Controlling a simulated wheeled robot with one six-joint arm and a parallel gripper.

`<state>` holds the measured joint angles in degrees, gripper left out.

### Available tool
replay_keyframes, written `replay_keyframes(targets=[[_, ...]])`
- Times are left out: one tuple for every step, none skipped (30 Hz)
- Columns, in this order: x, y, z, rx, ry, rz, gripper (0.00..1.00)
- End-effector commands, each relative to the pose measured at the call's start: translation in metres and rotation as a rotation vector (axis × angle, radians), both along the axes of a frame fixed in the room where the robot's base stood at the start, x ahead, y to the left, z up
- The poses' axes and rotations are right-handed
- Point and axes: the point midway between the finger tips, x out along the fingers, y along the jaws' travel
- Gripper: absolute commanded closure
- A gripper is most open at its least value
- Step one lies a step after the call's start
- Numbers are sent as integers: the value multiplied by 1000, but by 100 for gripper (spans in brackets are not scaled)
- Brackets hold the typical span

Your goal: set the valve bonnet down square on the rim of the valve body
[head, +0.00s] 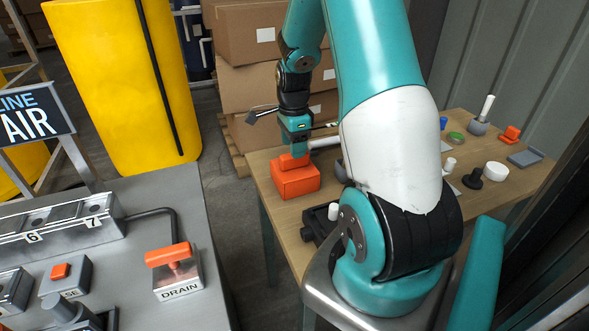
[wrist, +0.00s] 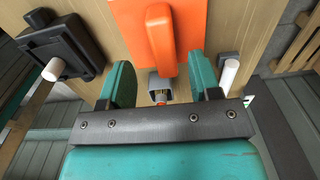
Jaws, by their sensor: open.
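An orange box-shaped part (head: 295,182) stands on the wooden table's near left corner, with a narrower orange block (head: 293,161) on top. They also show in the wrist view as an orange box (wrist: 187,40) and a raised bar (wrist: 160,35). I cannot tell which part is the valve bonnet and which the valve body; no rim is clearly seen. My gripper (head: 294,149) is just above the orange block in the head view. Its two teal fingers (wrist: 162,82) are apart in the wrist view, with no part clearly held. Contact with the block cannot be told.
A black block with a white peg (wrist: 62,50) lies nearby. A grey console (head: 150,205) stands left, across a gap.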

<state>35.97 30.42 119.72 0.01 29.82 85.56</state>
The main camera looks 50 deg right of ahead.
Motion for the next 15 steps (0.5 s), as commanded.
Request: replay_keyframes(targets=[[0, -1, -4, 2, 3, 0, 43], [0, -1, -8, 2, 3, -1, 43], [0, -2, -14, 3, 4, -1, 43], [0, -3, -18, 4, 5, -1, 43], [0, -5, -23, 3, 4, -1, 43], [1, -6, -29, 4, 5, -1, 43], [1, -6, -34, 3, 4, 0, 43], [1, -6, -39, 3, 4, 0, 43], [1, -6, -43, 3, 3, 0, 43], [1, -6, -46, 2, 3, 0, 43], [1, -6, -48, 1, 2, 0, 43], [1, -6, -50, 1, 2, 0, 43], [1, -6, -51, 1, 1, 0, 43], [1, -6, -51, 1, 1, 0, 43], [1, -6, -51, 0, 0, 0, 43]])
